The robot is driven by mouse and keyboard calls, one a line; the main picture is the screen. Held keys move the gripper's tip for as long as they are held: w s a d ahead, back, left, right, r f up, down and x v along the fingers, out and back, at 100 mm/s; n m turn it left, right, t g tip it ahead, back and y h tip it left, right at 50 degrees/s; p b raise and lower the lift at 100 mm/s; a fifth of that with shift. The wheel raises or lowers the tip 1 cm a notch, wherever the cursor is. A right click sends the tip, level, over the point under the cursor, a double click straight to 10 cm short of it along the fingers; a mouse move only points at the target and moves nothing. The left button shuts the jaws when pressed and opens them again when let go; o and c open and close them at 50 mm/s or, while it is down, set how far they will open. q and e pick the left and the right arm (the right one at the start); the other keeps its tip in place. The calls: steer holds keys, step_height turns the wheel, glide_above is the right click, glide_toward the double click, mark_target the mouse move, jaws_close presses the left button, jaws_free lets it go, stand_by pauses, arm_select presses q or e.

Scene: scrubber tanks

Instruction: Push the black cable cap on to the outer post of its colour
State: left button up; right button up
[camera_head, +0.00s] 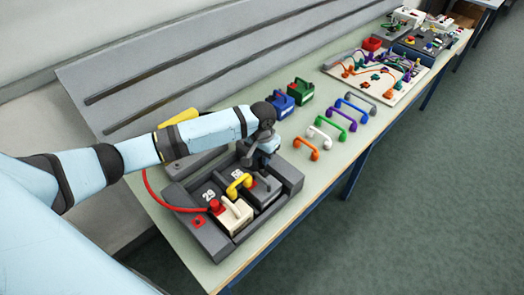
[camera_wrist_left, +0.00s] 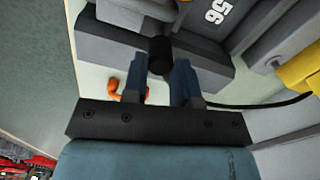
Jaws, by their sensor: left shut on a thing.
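My left gripper (camera_head: 248,160) is over the back right part of the dark grey battery tray (camera_head: 294,180). In the left wrist view its blue fingers (camera_wrist_left: 160,80) are shut on the black cable cap (camera_wrist_left: 160,56). The black cable (camera_wrist_left: 262,105) runs off to the right in that view. The dark grey battery (camera_head: 268,196) sits in the tray beside a cream battery (camera_head: 236,218). A yellow bridge (camera_head: 239,184) spans between them. A red cap (camera_head: 214,205) with a red cable is on the cream battery. The outer post under the black cap is hidden; I cannot tell whether they touch.
A blue battery (camera_head: 281,104) and a green battery (camera_head: 301,91) stand behind. A cable board (camera_head: 384,76) is farther along. The table's front edge is close to the tray.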

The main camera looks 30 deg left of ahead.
arm_select(q)
steer(key=shift+f, duration=0.55)
stand_by(0.9)
steer(key=shift+f, duration=0.2)
steer(key=shift+f, duration=0.75)
steer(key=o, duration=0.9)
steer(key=shift+c, duration=0.2)
steer(key=o, duration=0.6)
steer(key=shift+c, duration=0.2)
